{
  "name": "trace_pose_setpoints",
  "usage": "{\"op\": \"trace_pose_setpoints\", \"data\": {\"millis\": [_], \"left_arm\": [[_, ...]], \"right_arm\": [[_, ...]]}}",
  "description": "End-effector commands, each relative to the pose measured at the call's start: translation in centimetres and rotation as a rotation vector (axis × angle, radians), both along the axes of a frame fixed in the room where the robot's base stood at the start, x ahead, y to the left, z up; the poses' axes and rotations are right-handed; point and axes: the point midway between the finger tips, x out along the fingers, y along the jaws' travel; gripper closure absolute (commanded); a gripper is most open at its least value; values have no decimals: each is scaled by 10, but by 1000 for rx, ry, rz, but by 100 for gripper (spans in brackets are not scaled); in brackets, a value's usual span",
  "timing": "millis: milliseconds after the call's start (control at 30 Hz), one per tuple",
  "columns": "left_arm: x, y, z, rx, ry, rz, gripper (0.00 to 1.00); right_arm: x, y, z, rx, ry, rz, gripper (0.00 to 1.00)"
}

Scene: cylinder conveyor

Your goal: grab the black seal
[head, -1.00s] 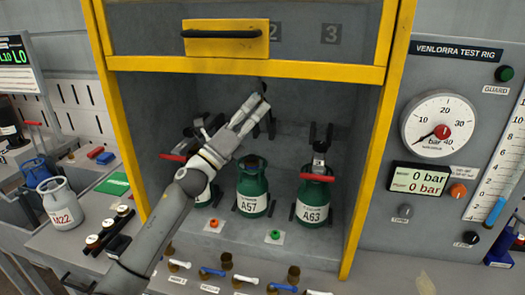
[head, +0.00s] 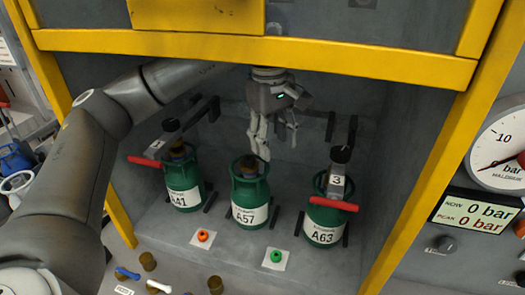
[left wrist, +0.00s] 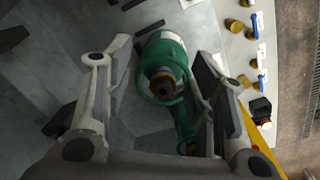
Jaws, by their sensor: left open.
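The green cylinder A57 (head: 250,195) stands upright in the middle of the rig bay, with a brass valve on top. My left gripper (head: 260,150) hangs fingers down just over this valve, open. In the left wrist view the cylinder (left wrist: 165,50) lies between the two open fingers (left wrist: 158,55), and the valve (left wrist: 163,85) has a dark round centre. I cannot tell whether that dark centre is the black seal; no separate black seal shows clearly. My right gripper is not in view.
Cylinders A41 (head: 184,190) and A63 (head: 325,220), with red-handled fittings above, stand on either side. An orange ring (head: 203,236) and a green ring (head: 276,255) lie on white cards in front. The yellow frame bar (head: 250,50) crosses above my gripper.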

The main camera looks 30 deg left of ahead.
Motion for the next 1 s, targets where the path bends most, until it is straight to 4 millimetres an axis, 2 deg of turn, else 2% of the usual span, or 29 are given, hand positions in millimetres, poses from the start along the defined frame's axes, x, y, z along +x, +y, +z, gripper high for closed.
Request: {"op": "trace_pose_setpoints", "data": {"millis": [33, 100, 200, 267, 600, 733, 867, 1000], "left_arm": [[-3, 20, 6, 68, -21, -34, 49], [-7, 39, 15, 137, -34, -77, 49], [-11, 53, 21, 189, -39, -113, 49], [-11, 57, 19, 200, -38, -123, 49], [-8, 63, -22, 200, -36, -124, 49], [-7, 64, -31, 199, -39, -125, 49], [-6, 68, -38, 199, -37, -123, 49], [-1, 77, -57, 200, -36, -121, 49]], "right_arm": [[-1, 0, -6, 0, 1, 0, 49], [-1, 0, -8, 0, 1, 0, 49], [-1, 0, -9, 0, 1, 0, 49], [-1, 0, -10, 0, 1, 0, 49], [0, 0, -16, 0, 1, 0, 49], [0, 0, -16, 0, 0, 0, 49], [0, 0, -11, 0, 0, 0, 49], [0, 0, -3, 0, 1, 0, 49]]}}
